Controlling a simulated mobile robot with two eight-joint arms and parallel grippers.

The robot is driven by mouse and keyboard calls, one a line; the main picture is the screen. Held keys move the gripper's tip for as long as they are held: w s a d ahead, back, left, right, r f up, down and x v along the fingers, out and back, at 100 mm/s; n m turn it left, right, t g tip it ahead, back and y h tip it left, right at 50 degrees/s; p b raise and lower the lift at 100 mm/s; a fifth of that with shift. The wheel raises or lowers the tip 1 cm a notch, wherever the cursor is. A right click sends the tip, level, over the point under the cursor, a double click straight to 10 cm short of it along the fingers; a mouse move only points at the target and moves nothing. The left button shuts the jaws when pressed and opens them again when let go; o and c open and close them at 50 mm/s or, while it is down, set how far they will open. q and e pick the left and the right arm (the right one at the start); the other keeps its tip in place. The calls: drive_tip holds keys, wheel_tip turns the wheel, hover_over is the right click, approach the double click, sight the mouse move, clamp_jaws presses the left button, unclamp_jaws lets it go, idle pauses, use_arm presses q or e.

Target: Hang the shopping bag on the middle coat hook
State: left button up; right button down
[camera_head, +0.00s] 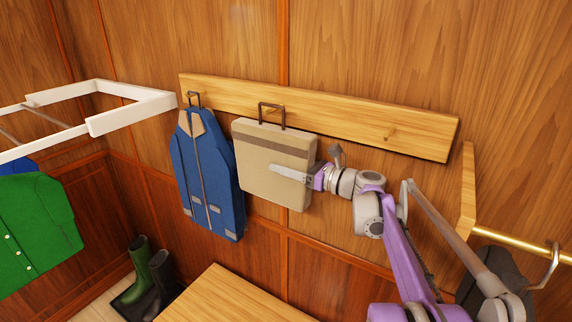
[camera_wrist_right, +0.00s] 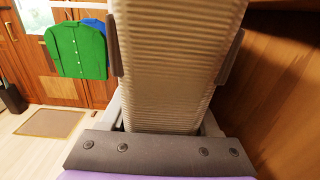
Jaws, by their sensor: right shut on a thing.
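The shopping bag (camera_head: 262,150) is a beige, boxy bag with a brown band and a dark square handle (camera_head: 271,104). It hangs slightly tilted against the wall under the wooden hook board (camera_head: 330,112). The handle stands up in front of the board at the middle hook; I cannot tell whether it bears on the peg. My right gripper (camera_head: 292,174) is shut on the bag's right part. In the right wrist view, the ribbed bag (camera_wrist_right: 172,70) lies between both fingers. The right coat hook (camera_head: 390,133) is bare. My left gripper is not in view.
A blue jacket (camera_head: 207,170) hangs on the left hook, close beside the bag. A white frame (camera_head: 130,112) juts in from the left, with a green jacket (camera_head: 38,232) below. Boots (camera_head: 139,266) stand on the floor. A wooden surface (camera_head: 230,298) lies below. A brass rail (camera_head: 510,240) is at right.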

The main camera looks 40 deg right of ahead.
drive_tip(key=shift+c, duration=0.2)
unclamp_jaws()
drive_tip(key=b+v, duration=0.1)
drive_tip(key=v, duration=1)
